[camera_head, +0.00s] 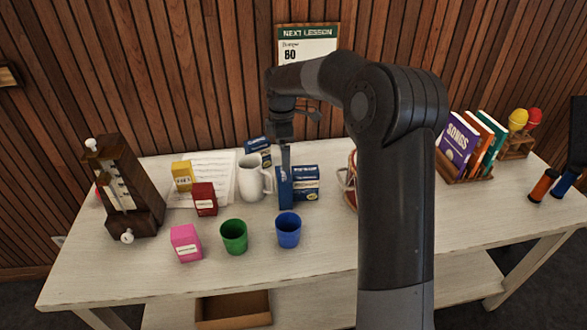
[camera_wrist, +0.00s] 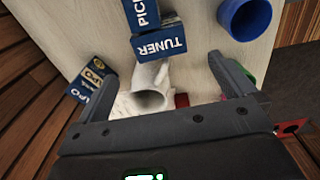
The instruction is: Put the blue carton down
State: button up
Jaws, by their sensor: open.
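Three dark blue cartons are in view, standing on the table. One marked TUNER (camera_wrist: 160,42) is just beyond my fingertips; in the head view this narrow blue carton (camera_head: 285,195) is under my gripper (camera_head: 285,165). A second, marked PICK (camera_wrist: 141,14), is beside it, with a white label side (camera_head: 307,183) in the head view. A third (camera_head: 257,147) is at the back behind the white mug; in the wrist view it is at left (camera_wrist: 88,80). I cannot tell whether a finger touches the TUNER carton.
The white mug (camera_head: 252,180) is close left of my gripper. A blue cup (camera_head: 288,231) and green cup (camera_head: 234,236) stand in front. Red (camera_head: 204,200), yellow (camera_head: 182,176) and pink (camera_head: 186,243) boxes are left. The table's front right (camera_head: 330,255) is clear.

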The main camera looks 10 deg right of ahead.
jog(key=s+d+r+m+t+h, duration=0.1)
jog(key=s+d+r+m+t, duration=0.1)
jog(key=s+r+m, duration=0.6)
jog(key=s+d+r+m+t, duration=0.1)
jog(key=s+r, duration=0.4)
jog(key=s, duration=0.7)
jog(key=s+d+f+m+t+y, duration=0.1)
jog(key=s+m, duration=0.7)
jog(key=s, duration=0.9)
jog(key=shift+s+d+f+m+t, duration=0.2)
jog(key=shift+d+f+m+t, duration=0.1)
jog(key=shift+d+f+t, duration=0.6)
jog(key=shift+s+d, duration=0.1)
jog(key=shift+s, duration=0.2)
jog(key=shift+c, duration=1.4)
jog(key=shift+r, duration=0.1)
jog(key=c, duration=0.4)
jog(key=shift+c, duration=0.2)
jog(key=shift+w, duration=0.1)
